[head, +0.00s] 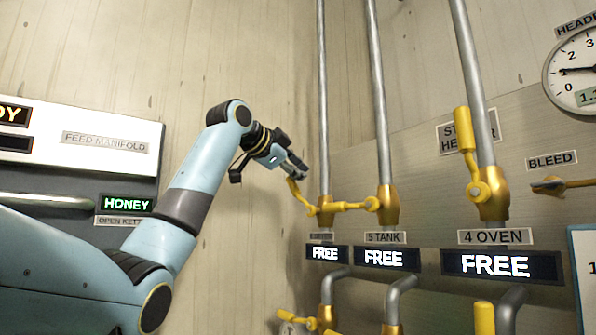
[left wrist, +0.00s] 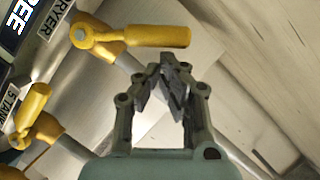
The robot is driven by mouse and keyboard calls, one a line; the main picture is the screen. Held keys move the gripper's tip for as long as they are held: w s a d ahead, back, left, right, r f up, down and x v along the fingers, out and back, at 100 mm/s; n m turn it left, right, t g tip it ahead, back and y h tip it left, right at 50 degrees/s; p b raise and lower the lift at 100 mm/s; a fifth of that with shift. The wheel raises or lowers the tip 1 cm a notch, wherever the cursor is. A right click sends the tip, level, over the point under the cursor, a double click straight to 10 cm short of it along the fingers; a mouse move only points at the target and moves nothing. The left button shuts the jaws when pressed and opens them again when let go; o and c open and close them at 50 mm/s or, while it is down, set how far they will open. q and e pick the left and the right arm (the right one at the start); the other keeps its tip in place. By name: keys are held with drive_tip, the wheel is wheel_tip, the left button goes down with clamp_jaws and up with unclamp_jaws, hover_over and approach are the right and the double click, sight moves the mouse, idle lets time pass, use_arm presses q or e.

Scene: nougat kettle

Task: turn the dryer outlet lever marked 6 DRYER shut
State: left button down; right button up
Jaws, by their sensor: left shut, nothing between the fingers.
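The dryer valve is the leftmost of the row, with a yellow lever (head: 295,190) slanting up and left from its hub. In the left wrist view this lever (left wrist: 150,36) runs right from its hub, beside a label (left wrist: 55,18) of which "RYER" shows. My left gripper (head: 300,168) is at the upper end of the lever. Its fingers are closed together and empty. In the left wrist view the fingertips (left wrist: 172,72) lie just below the lever's outer half; I cannot tell whether they touch it. My right gripper is not in view.
The 5 TANK lever (head: 350,206) points left toward the dryer valve. The 4 OVEN lever (head: 465,145) points up. Displays below read FREE, including the dryer's (head: 326,253). Vertical pipes (head: 324,100) rise beside my gripper. More yellow valves (head: 484,318) sit lower. Bare wall lies left.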

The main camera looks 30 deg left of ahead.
sight(287, 180)
use_arm(q)
drive_tip(key=shift+w+a+n+p, duration=0.15)
drive_tip(key=shift+a+n+p, duration=0.15)
drive_tip(key=shift+p, duration=0.1)
drive_tip(key=shift+a+p, duration=0.1)
drive_tip(key=shift+p, duration=0.2)
drive_tip(key=shift+w+a+f+n+g+h+p, duration=0.1)
drive_tip(key=shift+w+a+n+g+h+p, duration=0.15)
drive_tip(key=shift+a+n+g+h+p, duration=0.4)
drive_tip(key=a+n+p, duration=0.1)
drive_tip(key=p, duration=0.1)
drive_tip(key=f+n+h+p, duration=0.1)
drive_tip(key=p, duration=0.1)
drive_tip(key=shift+w+a+f, duration=0.15)
drive_tip(key=shift+w+a, duration=0.25)
drive_tip(key=shift+w+a+f+n+g+h+p, duration=0.15)
drive_tip(key=shift+a+f+n+g+h+p, duration=0.1)
drive_tip(key=shift+a+f+n+p, duration=0.25)
drive_tip(key=shift+w+a+f+n+g+h+p, duration=0.2)
drive_tip(key=shift+a+f+h+p, duration=0.05)
drive_tip(key=shift+f, duration=0.4)
drive_tip(key=shift+w+a+f+n+g+h+p, duration=0.15)
drive_tip(key=shift+a+f+n+g+h+p, duration=0.1)
drive_tip(key=shift+a+f+n+p, duration=0.25)
drive_tip(key=shift+d+f, duration=0.1)
drive_tip(key=shift+f, duration=0.05)
